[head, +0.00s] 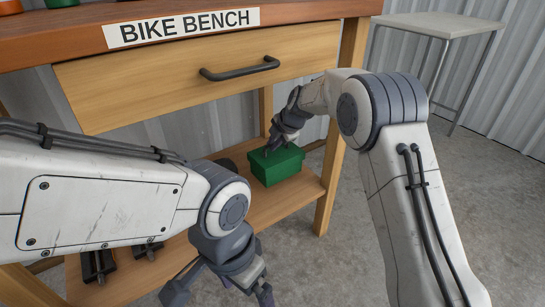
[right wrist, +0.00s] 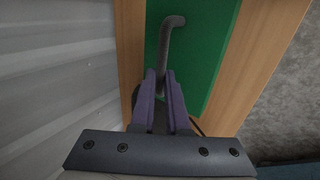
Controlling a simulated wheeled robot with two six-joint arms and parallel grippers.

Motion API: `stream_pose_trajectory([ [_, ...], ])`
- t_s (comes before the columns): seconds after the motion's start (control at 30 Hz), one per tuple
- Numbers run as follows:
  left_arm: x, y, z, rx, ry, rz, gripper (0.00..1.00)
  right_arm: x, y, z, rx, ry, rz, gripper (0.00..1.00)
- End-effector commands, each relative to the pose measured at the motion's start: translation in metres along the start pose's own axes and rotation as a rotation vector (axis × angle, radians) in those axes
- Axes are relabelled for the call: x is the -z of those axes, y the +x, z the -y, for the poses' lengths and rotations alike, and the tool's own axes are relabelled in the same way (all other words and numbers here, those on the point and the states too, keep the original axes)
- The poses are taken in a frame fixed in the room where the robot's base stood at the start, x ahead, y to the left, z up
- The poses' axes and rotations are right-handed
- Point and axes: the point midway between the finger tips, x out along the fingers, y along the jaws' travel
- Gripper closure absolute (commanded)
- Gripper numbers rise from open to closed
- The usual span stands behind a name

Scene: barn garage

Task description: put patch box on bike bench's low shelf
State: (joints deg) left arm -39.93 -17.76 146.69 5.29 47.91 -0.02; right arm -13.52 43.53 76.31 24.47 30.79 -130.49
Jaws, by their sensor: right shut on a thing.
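The green patch box (head: 277,167) is at the right end of the bike bench's low shelf (head: 292,203), upright, and seems to rest on it; a small gap underneath cannot be ruled out. My right gripper (head: 283,145) is above the box, shut on its grey handle. In the right wrist view the purple fingers (right wrist: 161,88) close on the handle, over the green lid (right wrist: 205,55). My left gripper (head: 222,291) is open and empty, low in front of the shelf, with its fingers apart.
The bench drawer (head: 170,72) with a dark handle is shut above the shelf. Dark metal items (head: 98,265) lie on the shelf's left part, and a dark object is partly hidden behind my left arm. The bench leg (head: 330,175) stands just right of the box. A pale side table (head: 440,24) stands behind.

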Motion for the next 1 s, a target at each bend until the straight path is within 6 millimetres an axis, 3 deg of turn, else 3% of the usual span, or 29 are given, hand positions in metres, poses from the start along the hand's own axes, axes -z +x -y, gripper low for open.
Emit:
stream_pose_trajectory([
  [0.13, 0.0, 0.006, 0.0, 0.0, 0.0, 0.0, 0.0, -0.001, 0.009, 0.002, 0.0, 0.001, 0.001, 1.0],
  [0.37, -0.002, 0.031, 0.002, 0.0, 0.0, 0.0, 0.0, -0.002, 0.037, 0.022, 0.001, 0.003, 0.002, 1.0],
  [0.77, -0.002, 0.033, 0.002, 0.0, 0.0, 0.0, 0.0, -0.002, 0.039, 0.024, 0.0, 0.002, 0.002, 1.0],
  [0.8, -0.002, 0.031, 0.002, 0.0, 0.0, 0.0, 0.0, -0.002, 0.037, 0.023, 0.0, 0.002, 0.002, 0.72],
  [0.83, -0.002, 0.031, 0.002, 0.0, 0.0, 0.0, 0.0, -0.002, 0.037, 0.023, 0.001, 0.002, 0.002, 0.6],
  [1.0, -0.002, 0.031, 0.002, 0.0, 0.0, 0.0, 0.0, -0.002, 0.037, 0.023, 0.0, 0.002, 0.002, 0.57],
])
